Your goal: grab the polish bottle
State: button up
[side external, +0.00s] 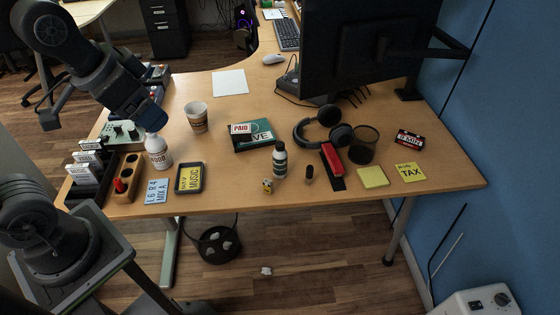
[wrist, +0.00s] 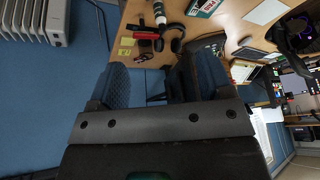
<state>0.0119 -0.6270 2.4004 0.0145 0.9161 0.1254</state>
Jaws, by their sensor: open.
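A white bottle (side external: 158,152) with dark lettering stands upright on the left part of the desk (side external: 230,180). A smaller dark bottle (side external: 280,160) with a pale label stands upright near the desk's front middle. I cannot read either label well enough to tell which is the polish. My gripper (side external: 150,110) hangs at the upper left, just above and in front of the white bottle in the picture, and hides part of its top area. In the wrist view my gripper (wrist: 152,74) shows two blue-grey fingers apart, empty. The dark bottle (wrist: 159,12) shows at the top there.
A paper cup (side external: 196,116) stands right of the white bottle. Headphones (side external: 322,128), a mesh cup (side external: 363,146) and a monitor (side external: 345,45) crowd the right.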

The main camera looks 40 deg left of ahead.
jog(key=w+m+g, duration=0.1)
jog(key=w+m, duration=0.4)
jog(key=w, duration=0.4)
jog(key=m+g+y, duration=0.2)
jog(key=m+g, duration=0.2)
jog(key=m, duration=0.9)
send_over(279, 152)
jog(key=w, duration=0.1)
notch_tip(279, 152, down, 17)
jog(key=shift+d+f+m, duration=0.2)
jog(key=shift+d+m, duration=0.1)
jog(key=shift+d, duration=0.05)
jog(key=f, duration=0.5)
jog(key=a+f, duration=0.1)
jog(key=f, duration=0.2)
jog(key=shift+w, duration=0.15)
jog(key=shift+a+f, duration=0.15)
jog(key=shift+f, duration=1.2)
jog(key=shift+a+f, duration=0.15)
jog(key=shift+f, duration=1.15)
jog(key=c, duration=1)
jog(key=shift+c, duration=0.3)
jog(key=shift+r, duration=0.15)
